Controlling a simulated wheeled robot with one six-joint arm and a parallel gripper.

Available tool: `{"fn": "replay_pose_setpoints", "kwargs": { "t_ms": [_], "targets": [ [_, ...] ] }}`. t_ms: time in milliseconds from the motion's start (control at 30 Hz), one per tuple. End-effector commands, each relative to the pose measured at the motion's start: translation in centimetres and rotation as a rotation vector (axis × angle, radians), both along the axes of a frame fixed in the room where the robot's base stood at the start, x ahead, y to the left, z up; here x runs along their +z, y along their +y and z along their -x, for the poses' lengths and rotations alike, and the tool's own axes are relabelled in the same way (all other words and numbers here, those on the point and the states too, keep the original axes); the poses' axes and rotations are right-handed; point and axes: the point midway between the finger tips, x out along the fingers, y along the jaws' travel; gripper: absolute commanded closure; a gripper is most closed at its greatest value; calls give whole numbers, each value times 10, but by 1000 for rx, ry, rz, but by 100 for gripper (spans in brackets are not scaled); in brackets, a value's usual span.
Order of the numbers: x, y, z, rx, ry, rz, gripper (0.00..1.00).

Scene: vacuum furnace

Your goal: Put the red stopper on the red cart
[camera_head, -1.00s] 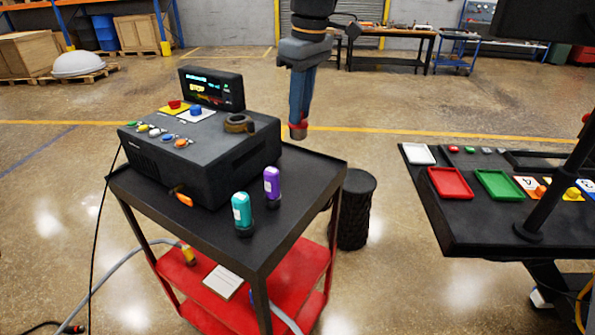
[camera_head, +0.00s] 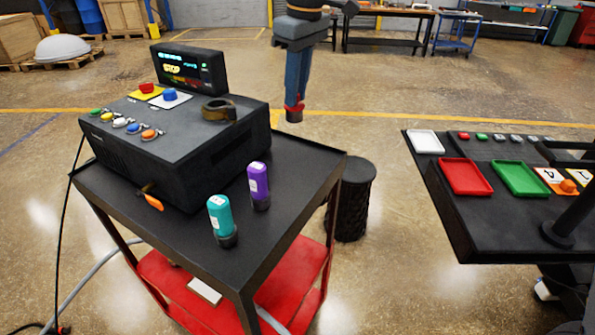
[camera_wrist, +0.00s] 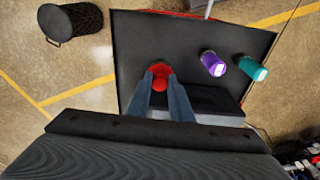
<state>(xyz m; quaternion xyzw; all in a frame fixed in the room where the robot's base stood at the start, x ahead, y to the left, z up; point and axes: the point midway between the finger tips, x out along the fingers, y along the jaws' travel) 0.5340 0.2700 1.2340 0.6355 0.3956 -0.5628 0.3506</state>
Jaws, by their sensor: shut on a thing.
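My gripper (camera_head: 296,98) points down at the top middle of the head view, shut on the red stopper (camera_head: 300,107), which has a dark lower end. In the wrist view, my gripper (camera_wrist: 161,86) pinches the red stopper (camera_wrist: 159,71) between two blue-grey fingers. The red cart (camera_head: 300,152) has a black top and a red lower shelf. In the wrist view, the stopper appears over the black cart top (camera_wrist: 150,40). It looks held above the top, near its far edge in the head view.
A black machine with a screen (camera_head: 188,66) fills the left of the cart top. A teal bottle (camera_head: 220,216) and a purple bottle (camera_head: 258,183) stand near its front. A dark bin (camera_head: 352,200) stands beside the cart. A black table (camera_head: 450,215) with trays is at right.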

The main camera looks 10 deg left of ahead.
Motion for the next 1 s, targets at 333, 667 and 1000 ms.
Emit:
{"fn": "replay_pose_setpoints", "kwargs": {
  "t_ms": [333, 667, 1000],
  "targets": [
    [-38, 4, -9, 7, 0, 0, 100],
    [-58, 6, -13, 10, 1, 1, 100],
    [-109, 4, -12, 7, 2, 2, 100]
  ]
}}
